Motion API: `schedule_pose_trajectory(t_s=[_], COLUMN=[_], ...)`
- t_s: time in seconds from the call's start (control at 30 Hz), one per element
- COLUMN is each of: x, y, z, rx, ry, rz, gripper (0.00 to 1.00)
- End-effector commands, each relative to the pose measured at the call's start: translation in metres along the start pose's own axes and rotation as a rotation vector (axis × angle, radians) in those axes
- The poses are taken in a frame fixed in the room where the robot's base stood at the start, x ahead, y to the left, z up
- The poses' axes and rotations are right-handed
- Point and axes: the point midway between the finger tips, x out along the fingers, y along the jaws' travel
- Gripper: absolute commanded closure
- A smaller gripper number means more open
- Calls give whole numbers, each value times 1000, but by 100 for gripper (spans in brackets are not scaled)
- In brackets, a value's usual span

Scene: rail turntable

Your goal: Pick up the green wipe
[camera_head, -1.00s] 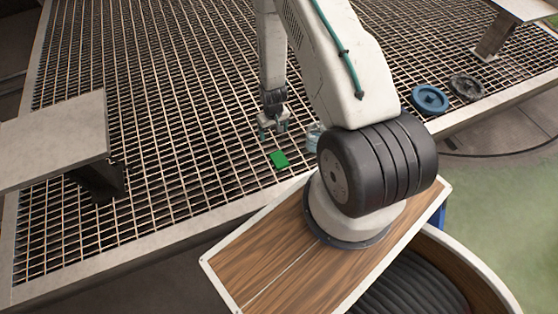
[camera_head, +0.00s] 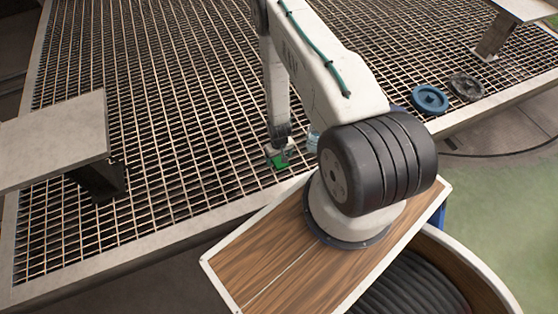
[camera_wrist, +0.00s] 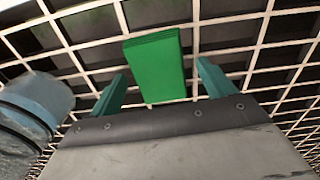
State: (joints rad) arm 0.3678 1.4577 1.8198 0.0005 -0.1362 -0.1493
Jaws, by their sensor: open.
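The green wipe (camera_head: 279,163) is a small flat rectangle lying on the metal grating in the head view. In the wrist view the green wipe (camera_wrist: 157,65) looks like a thin folded stack, ahead of and between the two teal fingers. My gripper (camera_head: 280,158) is low over the wipe in the head view and partly covers it. In the wrist view my gripper (camera_wrist: 160,88) is open, with one finger on each side of the wipe's near end. I cannot tell whether the fingers touch it.
A pale blue cylindrical object (camera_wrist: 38,100) stands close to the left finger in the wrist view. The grating (camera_head: 180,90) is largely clear. A grey raised plate (camera_head: 50,135) is at left. A blue wheel (camera_head: 429,99) and a dark wheel (camera_head: 466,87) lie at right.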

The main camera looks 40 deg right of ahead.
Motion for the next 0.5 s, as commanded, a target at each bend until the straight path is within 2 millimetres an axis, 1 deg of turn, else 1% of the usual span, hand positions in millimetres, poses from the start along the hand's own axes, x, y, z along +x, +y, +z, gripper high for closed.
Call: schedule_pose_trajectory(t_s=[0.17,0.27,0.3,0.33,0.37,0.5], x=[0,0,0,0,0,0], y=[0,0,0,0,0,0], z=[0,0,0,0,0,0], rx=[0,0,0,0,0,0], ry=[0,0,0,0,0,0], rz=[0,0,0,0,0,0], gripper=[18,43,54,63,66,66])
